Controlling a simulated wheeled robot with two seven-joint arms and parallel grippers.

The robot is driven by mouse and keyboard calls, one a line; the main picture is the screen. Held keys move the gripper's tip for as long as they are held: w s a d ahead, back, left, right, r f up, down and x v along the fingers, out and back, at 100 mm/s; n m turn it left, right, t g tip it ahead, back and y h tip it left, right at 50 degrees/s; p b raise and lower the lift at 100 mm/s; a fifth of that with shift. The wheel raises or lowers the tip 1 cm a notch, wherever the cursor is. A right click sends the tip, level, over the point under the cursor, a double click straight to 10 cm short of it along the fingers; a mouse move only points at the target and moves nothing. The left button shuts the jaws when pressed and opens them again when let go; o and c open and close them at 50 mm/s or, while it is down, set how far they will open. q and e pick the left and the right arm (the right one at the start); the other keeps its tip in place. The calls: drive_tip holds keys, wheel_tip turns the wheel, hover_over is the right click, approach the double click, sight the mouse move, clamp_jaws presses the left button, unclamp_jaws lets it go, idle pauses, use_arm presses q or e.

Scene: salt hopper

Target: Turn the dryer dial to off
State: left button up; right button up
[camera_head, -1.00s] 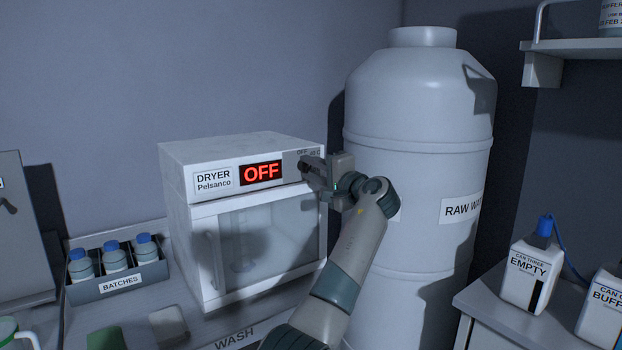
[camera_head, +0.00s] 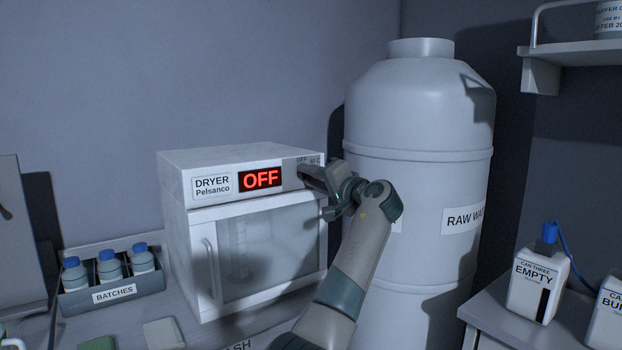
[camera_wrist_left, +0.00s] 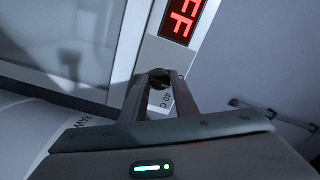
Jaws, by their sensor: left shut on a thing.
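The white dryer (camera_head: 242,225) stands on the counter, and its red display (camera_head: 261,177) reads OFF. The display also shows partly in the left wrist view (camera_wrist_left: 181,20). The dial (camera_wrist_left: 158,82) is a dark knob on the grey panel right of the display, mostly hidden by my gripper in the head view. My left gripper (camera_wrist_left: 160,76) is shut on the dial, one finger on each side of it. In the head view the gripper (camera_head: 310,174) is at the dryer's upper right front. The dial's pointer cannot be made out. My right gripper is not in view.
A large raw water tank (camera_head: 418,110) stands close to the right of the dryer, behind my arm. A rack of batch bottles (camera_head: 113,286) is left of the dryer. Can three (camera_head: 538,285) stands on a counter at the right, below a shelf (camera_head: 575,52).

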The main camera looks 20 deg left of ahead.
use_arm(q)
drive_tip(key=o, duration=1.1)
drive_tip(key=shift+w+a, duration=0.1)
drive_tip(key=shift+c, duration=0.2)
drive_tip(key=shift+s+d+f, duration=0.1)
drive_tip(key=shift+s+d, duration=0.3)
drive_tip(key=shift+d, duration=0.15)
drive_tip(key=b+v, duration=0.3)
drive_tip(key=v, duration=1.3)
drive_tip(key=shift+b, duration=0.3)
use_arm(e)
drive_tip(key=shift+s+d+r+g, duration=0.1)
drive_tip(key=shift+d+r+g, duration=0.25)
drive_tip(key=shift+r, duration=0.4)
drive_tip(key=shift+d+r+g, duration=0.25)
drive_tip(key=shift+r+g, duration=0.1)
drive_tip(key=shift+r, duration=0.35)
use_arm(q)
drive_tip(key=shift+d, duration=0.1)
